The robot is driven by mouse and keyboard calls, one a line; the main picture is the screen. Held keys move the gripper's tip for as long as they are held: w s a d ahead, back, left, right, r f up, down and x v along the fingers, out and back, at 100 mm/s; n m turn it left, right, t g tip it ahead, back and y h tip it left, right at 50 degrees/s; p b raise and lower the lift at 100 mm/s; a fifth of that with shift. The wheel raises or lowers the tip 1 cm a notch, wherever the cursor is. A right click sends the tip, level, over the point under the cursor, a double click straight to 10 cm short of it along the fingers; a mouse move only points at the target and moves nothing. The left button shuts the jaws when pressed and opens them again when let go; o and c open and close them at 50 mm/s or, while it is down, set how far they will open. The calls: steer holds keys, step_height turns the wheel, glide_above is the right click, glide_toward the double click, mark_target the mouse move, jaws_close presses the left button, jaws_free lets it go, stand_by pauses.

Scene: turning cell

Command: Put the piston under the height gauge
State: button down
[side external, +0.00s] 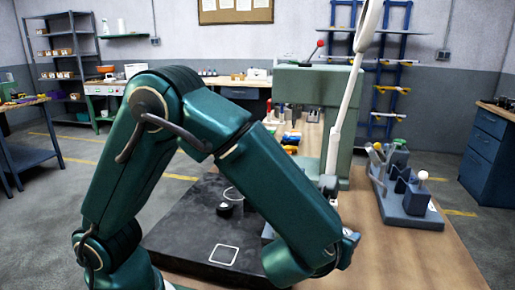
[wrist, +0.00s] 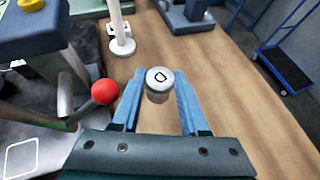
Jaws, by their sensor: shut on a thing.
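The piston (wrist: 159,78), a short silvery cylinder with a dark mark on its round end, is between the blue fingers of my gripper (wrist: 158,92) in the wrist view. The fingers are shut on it. In the side view my gripper (side external: 349,246) is mostly hidden behind my forearm, and the piston cannot be seen. A black plate (side external: 175,240) lies left of my forearm, with a white square outline on it. In the wrist view a lever with a red ball (wrist: 105,91) stands left of the piston. I cannot tell for sure which part is the height gauge.
A tall white post (side external: 345,105) stands behind my forearm; its round foot (wrist: 123,47) shows in the wrist view. A green machine (side external: 308,90) stands behind. A grey stand with knobs (side external: 408,205) is at the right. The wooden bench (side external: 410,262) is clear at front right.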

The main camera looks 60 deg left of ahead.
step_height(320, 180, up, 9)
steer(key=shift+f, duration=0.15)
step_height(320, 180, up, 5)
steer(key=s+a+n+g+y, duration=0.8)
steer(key=s+a+n+g, duration=0.45)
steer(key=s+a, duration=1.05)
step_height(320, 180, down, 8)
steer(key=d+t, duration=0.1)
steer(key=shift+n, duration=0.45)
steer(key=w+d+f, duration=0.4)
steer(key=d, duration=0.1)
steer(key=w+d+f, duration=0.2)
steer(key=d, duration=0.1)
steer(key=shift+w+d+f, duration=0.1)
steer(key=shift+w+f, duration=0.05)
steer(key=shift+w, duration=0.25)
steer(key=shift+w+d+f, duration=0.1)
steer(key=shift+f, duration=1.95)
steer(key=shift+f, duration=0.1)
